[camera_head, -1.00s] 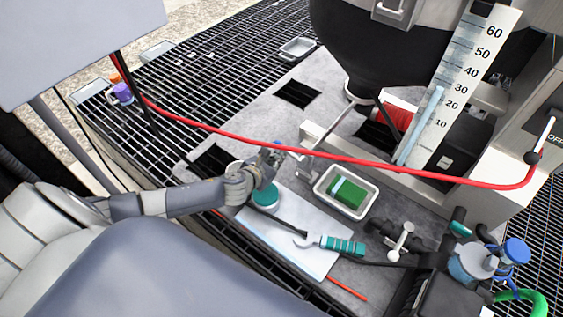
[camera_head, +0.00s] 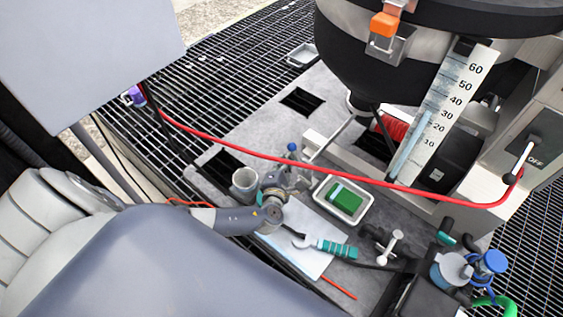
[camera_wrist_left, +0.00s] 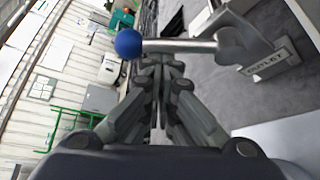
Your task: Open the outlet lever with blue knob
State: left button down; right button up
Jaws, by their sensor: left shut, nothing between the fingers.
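The outlet lever's blue knob (camera_head: 292,147) stands just above my left gripper (camera_head: 285,180) in the head view. In the left wrist view, the blue knob (camera_wrist_left: 129,43) is at the left end of a metal lever rod (camera_wrist_left: 180,46). The rod runs across to a bracket marked OUTLET (camera_wrist_left: 268,60). My left gripper (camera_wrist_left: 160,68) is shut and empty, its fingertips close below the rod near the knob. I cannot tell whether they touch the rod. My right gripper is not in view.
A grey cup (camera_head: 244,183) stands left of my gripper. A white tray with a green sponge (camera_head: 346,198) and a teal-handled tool (camera_head: 335,248) lie to the right. A red hose (camera_head: 330,172) crosses above the deck. A dark hopper (camera_head: 370,75) stands behind.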

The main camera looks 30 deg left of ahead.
aim_at(294, 154)
pick_arm(q)
jog(key=d+r+m+t, duration=0.1)
jog(key=d+m+t+y+p, duration=0.1)
jog(key=m, duration=0.1)
jog(key=shift+s+d+r, duration=0.2)
jog(key=shift+d+r, duration=0.1)
jog(key=shift+r, duration=0.05)
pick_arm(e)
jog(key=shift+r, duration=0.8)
pick_arm(q)
jog(key=shift+d, duration=0.15)
jog(key=shift+s, duration=0.1)
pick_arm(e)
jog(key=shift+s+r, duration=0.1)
